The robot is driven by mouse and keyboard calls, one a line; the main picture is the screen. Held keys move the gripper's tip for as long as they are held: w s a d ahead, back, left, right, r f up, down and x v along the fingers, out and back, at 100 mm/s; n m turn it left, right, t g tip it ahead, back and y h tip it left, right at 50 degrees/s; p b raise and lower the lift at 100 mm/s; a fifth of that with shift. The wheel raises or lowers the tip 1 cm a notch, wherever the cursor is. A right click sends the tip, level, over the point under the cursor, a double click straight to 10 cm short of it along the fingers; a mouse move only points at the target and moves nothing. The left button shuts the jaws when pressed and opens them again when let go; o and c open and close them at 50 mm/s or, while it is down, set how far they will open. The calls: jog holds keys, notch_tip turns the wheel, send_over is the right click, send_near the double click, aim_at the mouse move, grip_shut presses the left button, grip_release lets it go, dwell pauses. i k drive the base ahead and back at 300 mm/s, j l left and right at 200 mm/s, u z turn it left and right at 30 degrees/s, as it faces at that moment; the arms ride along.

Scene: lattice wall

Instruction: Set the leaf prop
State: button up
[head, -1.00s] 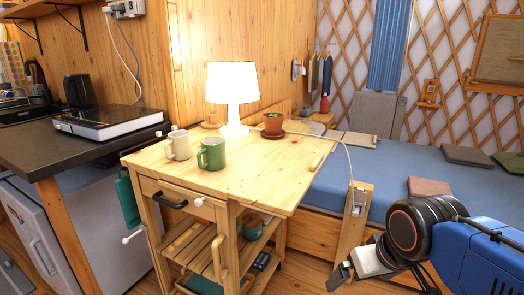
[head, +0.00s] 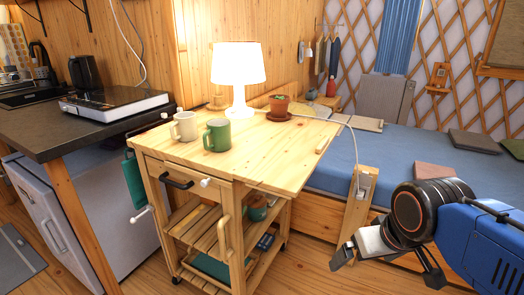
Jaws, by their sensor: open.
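The wooden cart (head: 190,232) stands in the middle of the head view. Its top (head: 262,165) reaches out to the right past the cart's legs, and this overhanging leaf (head: 290,178) looks level. A curved wooden bar (head: 223,236) sits upright on the cart's front right side, below the top. I cannot tell whether it is the prop, and the underside of the leaf is hidden. My gripper (head: 388,264) is at the lower right, open and empty, its fingers spread apart. It appears well right of the cart, touching nothing that I can see.
A post with a socket and cord (head: 359,207) stands between cart and gripper, before the blue bed (head: 425,150).

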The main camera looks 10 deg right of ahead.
aim_at(207, 178)
jog(key=k+u, duration=0.15)
jog(key=u, duration=0.25)
jog(key=k+j+u, duration=0.1)
jog(key=u, duration=0.25)
jog(key=k+j+u, duration=0.15)
jog(key=u, duration=0.25)
